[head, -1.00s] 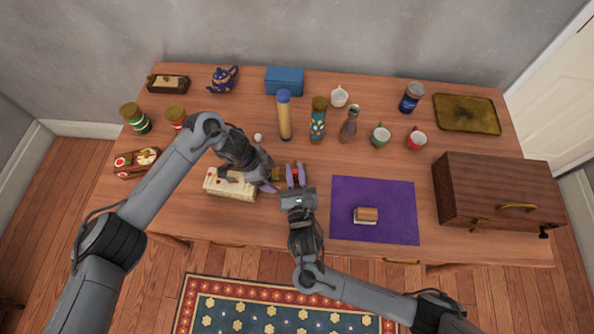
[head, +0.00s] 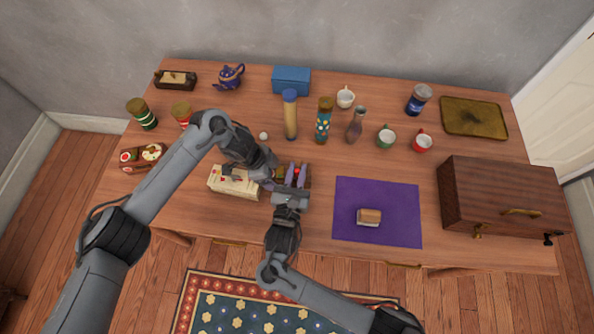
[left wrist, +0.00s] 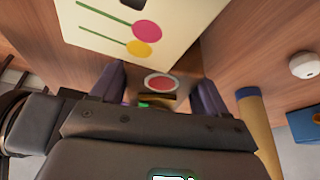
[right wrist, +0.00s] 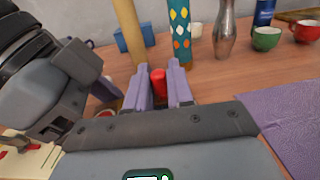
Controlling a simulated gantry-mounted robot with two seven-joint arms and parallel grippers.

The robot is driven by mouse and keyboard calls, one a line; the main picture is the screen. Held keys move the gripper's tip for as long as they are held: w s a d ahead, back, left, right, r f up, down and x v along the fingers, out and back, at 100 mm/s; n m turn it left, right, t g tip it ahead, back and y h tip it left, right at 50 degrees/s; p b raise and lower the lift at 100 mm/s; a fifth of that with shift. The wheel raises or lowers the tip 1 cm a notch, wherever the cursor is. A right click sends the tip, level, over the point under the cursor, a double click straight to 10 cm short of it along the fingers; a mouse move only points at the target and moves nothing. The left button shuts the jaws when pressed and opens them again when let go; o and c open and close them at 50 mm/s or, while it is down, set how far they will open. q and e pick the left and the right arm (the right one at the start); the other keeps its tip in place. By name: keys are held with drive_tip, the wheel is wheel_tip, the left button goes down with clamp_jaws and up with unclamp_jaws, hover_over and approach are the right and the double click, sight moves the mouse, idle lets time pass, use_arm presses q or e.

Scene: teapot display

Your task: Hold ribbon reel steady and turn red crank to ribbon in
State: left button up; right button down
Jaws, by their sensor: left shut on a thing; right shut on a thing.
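The ribbon reel, a small dark wooden piece (head: 307,182), is mostly hidden between my two grippers in the head view. My left gripper (head: 271,179) is shut on the reel from the left. In the left wrist view a red round end (left wrist: 160,82) and a bit of green show between its fingers (left wrist: 156,88). My right gripper (head: 291,177) is shut on the red crank (head: 297,171), its purple fingers on either side. The crank's red knob (right wrist: 158,82) stands between these fingers in the right wrist view.
A cream box (head: 234,183) with coloured dots lies close left of the reel. A yellow cylinder with a blue cap (head: 290,117) and a patterned cylinder (head: 323,121) stand behind. A purple mat (head: 350,195) lies to the right. A wooden chest (head: 500,190) stands farther right.

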drive_tip(key=c, duration=1.1)
unclamp_jaws()
drive_tip(key=shift+c, duration=0.2)
drive_tip(key=shift+w+d+n+y, duration=0.15)
drive_tip(key=shift+n+y, duration=0.15)
drive_tip(key=shift+y, duration=0.2)
